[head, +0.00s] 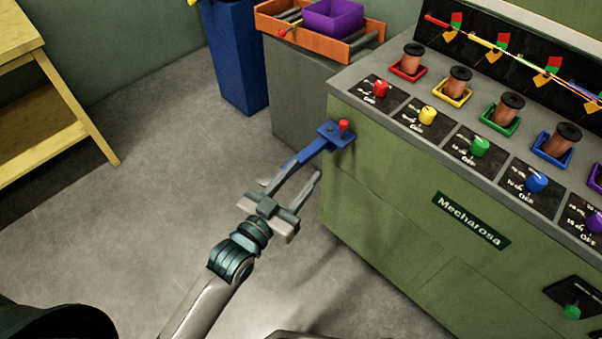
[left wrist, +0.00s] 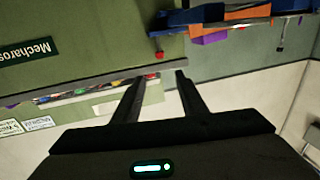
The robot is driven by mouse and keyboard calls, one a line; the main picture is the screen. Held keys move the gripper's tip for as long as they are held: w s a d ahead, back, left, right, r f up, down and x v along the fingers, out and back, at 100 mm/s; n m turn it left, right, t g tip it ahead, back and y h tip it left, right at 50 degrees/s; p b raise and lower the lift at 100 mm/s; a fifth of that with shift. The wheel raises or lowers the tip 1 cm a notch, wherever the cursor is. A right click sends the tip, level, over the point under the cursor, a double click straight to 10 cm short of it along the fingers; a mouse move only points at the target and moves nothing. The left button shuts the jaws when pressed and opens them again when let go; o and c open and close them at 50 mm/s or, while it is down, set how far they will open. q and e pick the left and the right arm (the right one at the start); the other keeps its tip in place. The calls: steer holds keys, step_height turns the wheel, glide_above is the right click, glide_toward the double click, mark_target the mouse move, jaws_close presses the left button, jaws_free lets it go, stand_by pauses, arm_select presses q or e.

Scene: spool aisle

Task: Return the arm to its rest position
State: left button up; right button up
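My left gripper (head: 304,168) is in the middle of the head view, left of the green machine's near corner. Its two fingers are apart with nothing between them; the left wrist view also shows the gap between the fingertips (left wrist: 160,76). The blue lever (head: 312,150) with a red knob (head: 344,125) sticks out from the machine's corner toward one finger. In the head view its end overlaps that finger, and I cannot tell whether they touch. In the wrist view the blue lever (left wrist: 200,17) lies beyond the fingertips. My right gripper is not in view.
The green machine (head: 390,200) fills the right, with spools, coloured knobs and gauges on top. A grey cabinet (head: 300,90) with an orange tray (head: 272,22) and purple bin (head: 332,17) stands behind. A blue bin (head: 235,60) and wooden table (head: 50,110) stand left. The floor (head: 150,210) between is clear.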

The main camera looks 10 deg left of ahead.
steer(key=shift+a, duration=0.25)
arm_select(q)
steer(key=shift+f, duration=0.1)
